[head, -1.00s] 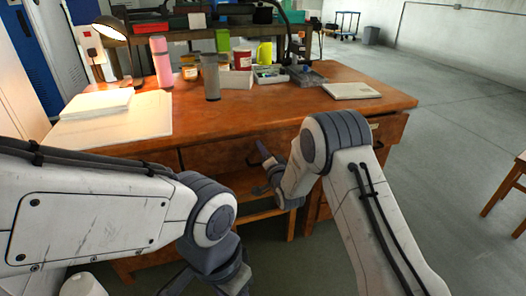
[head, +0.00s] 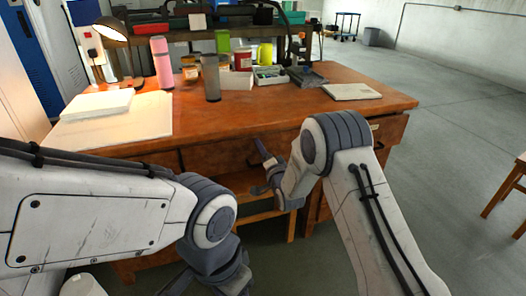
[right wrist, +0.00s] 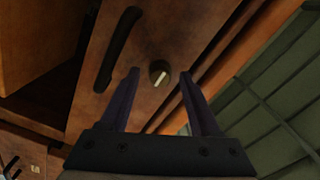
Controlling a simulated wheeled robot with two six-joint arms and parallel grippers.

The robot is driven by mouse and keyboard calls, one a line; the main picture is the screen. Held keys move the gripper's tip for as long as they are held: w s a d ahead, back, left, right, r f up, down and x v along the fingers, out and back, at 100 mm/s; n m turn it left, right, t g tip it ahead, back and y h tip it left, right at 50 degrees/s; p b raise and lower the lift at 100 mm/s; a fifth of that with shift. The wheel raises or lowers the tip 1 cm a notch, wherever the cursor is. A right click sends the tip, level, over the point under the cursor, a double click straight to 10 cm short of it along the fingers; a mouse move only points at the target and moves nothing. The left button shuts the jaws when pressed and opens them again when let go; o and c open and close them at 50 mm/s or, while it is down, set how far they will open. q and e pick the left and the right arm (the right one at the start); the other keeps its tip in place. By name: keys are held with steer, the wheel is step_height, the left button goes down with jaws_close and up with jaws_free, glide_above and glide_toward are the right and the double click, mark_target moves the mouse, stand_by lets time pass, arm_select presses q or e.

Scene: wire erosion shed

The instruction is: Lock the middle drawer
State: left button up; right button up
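The middle drawer (head: 217,156) is the wooden front under the desk top in the head view, and it looks closed. In the right wrist view, a drawer front (right wrist: 150,42) fills the middle, with a dark bar handle (right wrist: 118,48) and a round lock with a pale raised strip (right wrist: 160,73), set slantwise. My right gripper (right wrist: 159,76) is open, its two fingertips on either side of the lock. Whether they touch it I cannot tell. In the head view my right gripper (head: 264,168) is at the drawer front. My left gripper (head: 210,283) hangs low, partly cut off.
The desk top (head: 270,112) holds a lamp (head: 110,32), papers (head: 115,120), a pink bottle (head: 161,62), a grey tumbler (head: 212,80) and a closed laptop-like slab (head: 351,91).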

steer(key=p+v, duration=0.1)
steer(key=v, duration=0.9)
steer(key=shift+s+p, duration=0.25)
steer(key=shift+p, duration=0.05)
steer(key=shift+r, duration=0.15)
